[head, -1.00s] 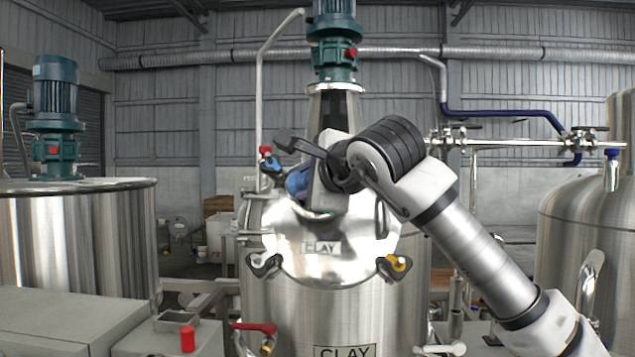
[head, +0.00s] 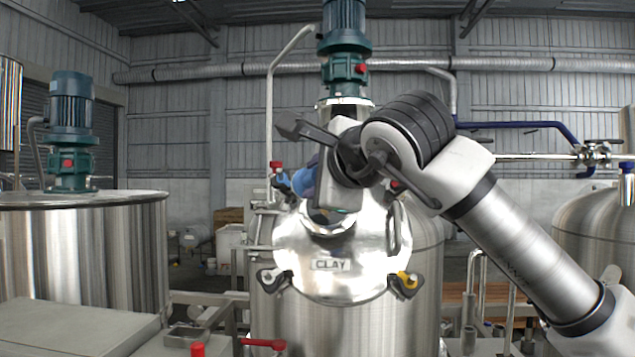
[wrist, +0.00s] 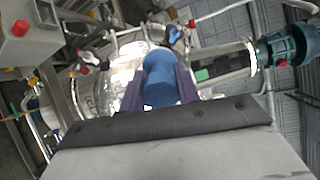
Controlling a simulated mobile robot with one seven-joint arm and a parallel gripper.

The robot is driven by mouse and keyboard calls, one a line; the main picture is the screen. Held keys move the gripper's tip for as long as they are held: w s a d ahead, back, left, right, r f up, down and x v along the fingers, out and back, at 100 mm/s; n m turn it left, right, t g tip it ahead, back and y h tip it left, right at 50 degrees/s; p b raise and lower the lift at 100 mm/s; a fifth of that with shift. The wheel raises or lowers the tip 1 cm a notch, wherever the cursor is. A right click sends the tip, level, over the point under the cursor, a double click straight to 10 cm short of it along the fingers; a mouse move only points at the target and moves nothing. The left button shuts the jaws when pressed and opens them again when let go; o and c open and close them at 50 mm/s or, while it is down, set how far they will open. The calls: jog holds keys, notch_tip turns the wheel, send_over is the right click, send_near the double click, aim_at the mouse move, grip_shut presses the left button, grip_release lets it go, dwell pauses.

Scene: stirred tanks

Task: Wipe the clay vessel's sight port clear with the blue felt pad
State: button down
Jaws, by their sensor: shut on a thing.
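The clay vessel is a shiny steel tank with a domed lid (head: 300,262) and a CLAY plate (head: 330,265). Its teal stirrer motor (head: 344,30) stands on top. My gripper (wrist: 160,72) is shut on the blue felt pad (wrist: 158,82), which sits between two purple fingers in the wrist view. In the head view my wrist is in front of the upper lid and hides most of the gripper. Beyond the pad, the wrist view shows the shiny lid (wrist: 105,85). I cannot make out the sight port, and contact between pad and lid cannot be judged.
A blue-handled valve (head: 283,180) is close left of my gripper. Black clamp knobs (head: 273,280) sit at the lid's rim, one with a yellow centre (head: 406,283). Another tank (head: 85,250) stands left, one more (head: 590,225) right. A grey box (head: 70,325) is in the foreground.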

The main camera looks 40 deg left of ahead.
jog(key=shift+s+d+r, duration=0.35)
jog(key=shift+s+r, duration=0.05)
jog(key=shift+s, duration=0.15)
jog(key=shift+s+d+r, duration=0.3)
jog(key=shift+s+r, duration=0.1)
jog(key=shift+s, duration=0.1)
jog(key=shift+w+a+f+b, duration=0.1)
jog(key=shift+w+a+f, duration=0.6)
jog(key=shift+w, duration=0.3)
jog(key=shift+w+a+f+b, duration=0.15)
jog(key=shift+w+a+f, duration=0.4)
jog(key=shift+w+f, duration=0.4)
jog(key=shift+w+a+f+b, duration=0.1)
jog(key=shift+w+a+f, duration=0.55)
jog(key=shift+w, duration=0.45)
jog(key=shift+w+a+f, duration=0.1)
jog(key=shift+w+a, duration=0.05)
jog(key=shift+w, duration=0.05)
